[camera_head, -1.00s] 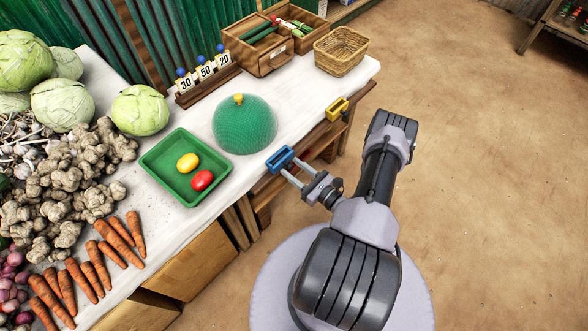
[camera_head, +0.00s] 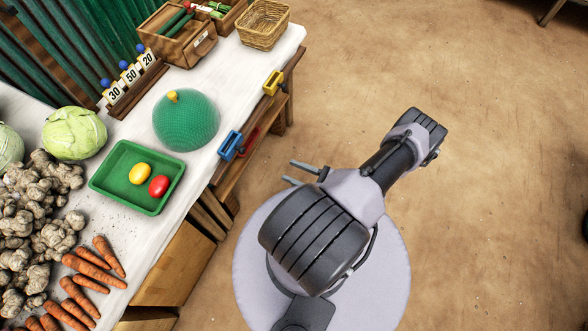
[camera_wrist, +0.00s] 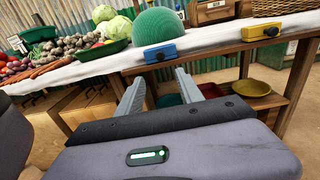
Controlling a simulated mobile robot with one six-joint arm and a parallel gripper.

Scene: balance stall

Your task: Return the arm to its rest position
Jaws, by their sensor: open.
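My gripper (camera_head: 298,174) is open and empty, off the table's front side, over the floor and close to my own base. In the wrist view its two fingers (camera_wrist: 160,92) point toward the table edge with nothing between them. My arm is folded over the base, its elbow to the right. The table (camera_head: 200,170) stands to the left, apart from my fingers.
A blue block (camera_head: 230,145) and a yellow block (camera_head: 273,83) sit at the table's front edge. On the table are a green mesh dome (camera_head: 190,125), a green tray (camera_head: 108,184) with a yellow and a red item, and vegetables. Floor to the right is clear.

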